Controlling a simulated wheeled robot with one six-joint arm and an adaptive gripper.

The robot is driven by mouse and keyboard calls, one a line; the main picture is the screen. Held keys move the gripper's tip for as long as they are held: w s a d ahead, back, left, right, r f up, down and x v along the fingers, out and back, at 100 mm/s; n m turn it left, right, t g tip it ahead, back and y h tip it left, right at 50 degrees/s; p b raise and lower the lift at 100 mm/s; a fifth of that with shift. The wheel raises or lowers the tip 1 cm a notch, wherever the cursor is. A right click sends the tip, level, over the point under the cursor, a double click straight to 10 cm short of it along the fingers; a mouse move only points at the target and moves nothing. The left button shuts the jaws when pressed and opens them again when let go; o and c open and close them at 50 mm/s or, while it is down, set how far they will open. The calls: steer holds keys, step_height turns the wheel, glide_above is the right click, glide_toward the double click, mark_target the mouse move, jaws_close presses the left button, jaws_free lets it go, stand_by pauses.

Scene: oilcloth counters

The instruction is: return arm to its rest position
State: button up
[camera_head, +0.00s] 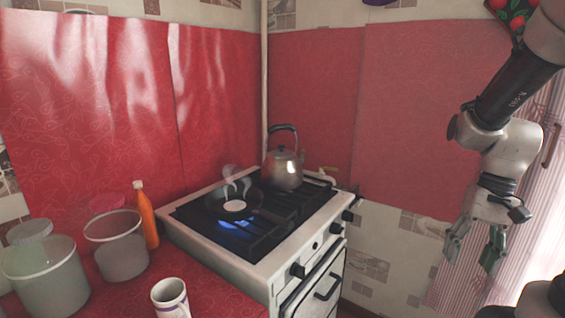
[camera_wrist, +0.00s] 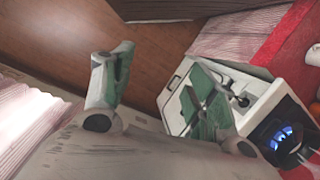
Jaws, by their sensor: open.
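My gripper (camera_head: 475,246) hangs from my arm at the right of the head view, with its fingers apart and pointing down. It is empty and well to the right of the stove. In the wrist view, my gripper (camera_wrist: 160,90) also shows its two greenish fingers spread, with nothing between them. The wooden floor shows beyond them, and the white stove (camera_wrist: 175,95) is behind the right finger.
A metal kettle (camera_head: 284,168) stands at the back. A mug (camera_head: 170,297), an orange bottle (camera_head: 147,218) and containers are on the red counter. A striped curtain (camera_head: 460,285) hangs near my gripper.

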steer(key=s+a+r+n+t+h, duration=0.1)
steer(key=s+r+n+t+h, duration=0.1)
steer(key=r, duration=0.9)
steer(key=shift+s+a+r+n+t, duration=0.2)
steer(key=shift+s+n+t, duration=0.6)
steer(key=shift+s+t, duration=0.85)
steer(key=shift+w+t, duration=0.25)
